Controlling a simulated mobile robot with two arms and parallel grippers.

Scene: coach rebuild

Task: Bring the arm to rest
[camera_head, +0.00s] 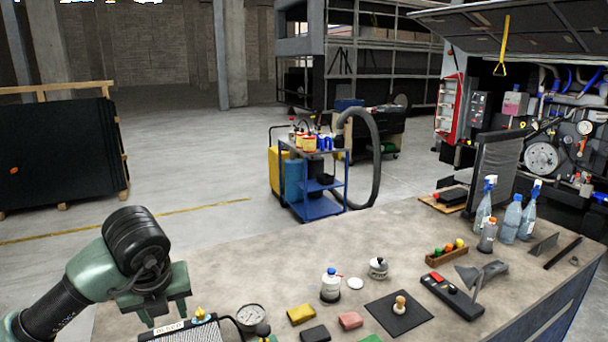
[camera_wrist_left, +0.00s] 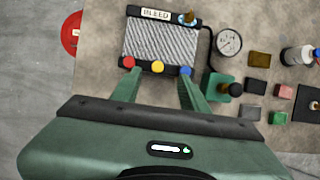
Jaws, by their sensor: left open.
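My left arm comes in from the left. Its green gripper (camera_head: 167,312) hangs over the near left part of the workbench (camera_head: 230,270). In the left wrist view the two fingers of the gripper (camera_wrist_left: 158,92) stand apart with nothing between them. Just beyond the fingertips lies a ribbed grey box (camera_wrist_left: 160,42) with a label that seems to read "BLEED" and red, yellow and blue knobs along its near edge. I cannot tell the height of the fingers above it. In the head view the box (camera_head: 190,334) is partly cut off. My right gripper is not in view.
A dial gauge (camera_head: 251,317), yellow block (camera_head: 301,314), pink block (camera_head: 350,320), white bottle (camera_head: 331,285) and black mat (camera_head: 398,313) lie right of the gripper. Spray bottles (camera_head: 484,205) stand farther right. A blue cart (camera_head: 313,180) stands beyond the bench. Open floor lies left.

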